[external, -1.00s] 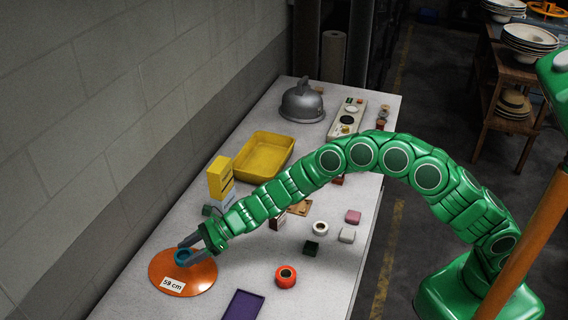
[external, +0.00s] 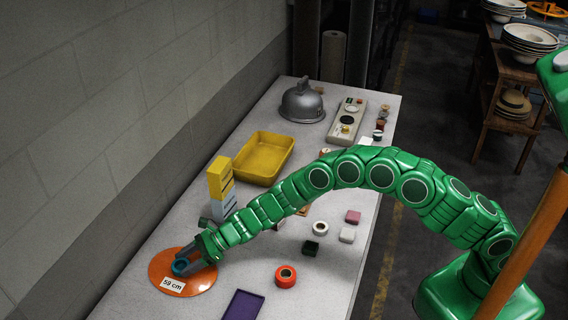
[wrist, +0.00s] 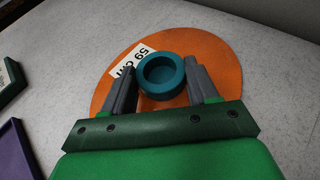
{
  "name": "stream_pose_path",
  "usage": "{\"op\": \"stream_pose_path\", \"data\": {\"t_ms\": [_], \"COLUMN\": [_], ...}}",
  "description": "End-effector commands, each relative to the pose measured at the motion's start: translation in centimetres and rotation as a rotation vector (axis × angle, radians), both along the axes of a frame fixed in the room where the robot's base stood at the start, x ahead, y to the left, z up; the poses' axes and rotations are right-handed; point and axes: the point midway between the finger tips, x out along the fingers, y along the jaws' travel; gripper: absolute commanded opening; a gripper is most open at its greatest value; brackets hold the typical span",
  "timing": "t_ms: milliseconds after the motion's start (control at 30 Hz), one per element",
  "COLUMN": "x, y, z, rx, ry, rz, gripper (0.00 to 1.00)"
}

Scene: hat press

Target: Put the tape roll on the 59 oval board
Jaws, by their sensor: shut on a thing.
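The teal tape roll (wrist: 162,75) is a short ring between the two grey fingers of my gripper (wrist: 155,82), which is shut on it. The orange 59 oval board (external: 200,283) lies flat at the near left of the table, with a white "59 cm" label. In the external view the tape roll (external: 180,267) and my gripper (external: 186,262) are over the upper middle of the board. In the wrist view the board (wrist: 215,60) shows behind the roll, which partly covers the label. I cannot tell whether the roll touches the board.
A purple tray (external: 243,305) lies right of the board. A red roll (external: 286,276), a white roll (external: 320,228) and small blocks stand farther right. Yellow and pale boxes (external: 220,178) and a yellow bin (external: 264,157) stand behind. The wall runs along the left.

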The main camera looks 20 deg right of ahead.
Motion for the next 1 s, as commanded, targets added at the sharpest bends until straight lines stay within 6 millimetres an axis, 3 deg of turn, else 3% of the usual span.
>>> {"op": "stream_pose_path", "data": {"t_ms": [200,233,367,767,1000], "x": [0.0,0.0,0.0,0.0,0.0], "y": [0.0,0.0,0.0,-0.1,-2.0], "z": [-0.4,-0.3,-0.3,0.1,0.7], "rx": [-0.001,-0.001,-0.001,-0.001,-0.003], "ry": [0.000,0.000,0.000,0.000,0.003], "rz": [0.000,0.000,0.000,0.000,-0.001], "gripper": [0.29,0.63,0.83,0.84,0.84]}}
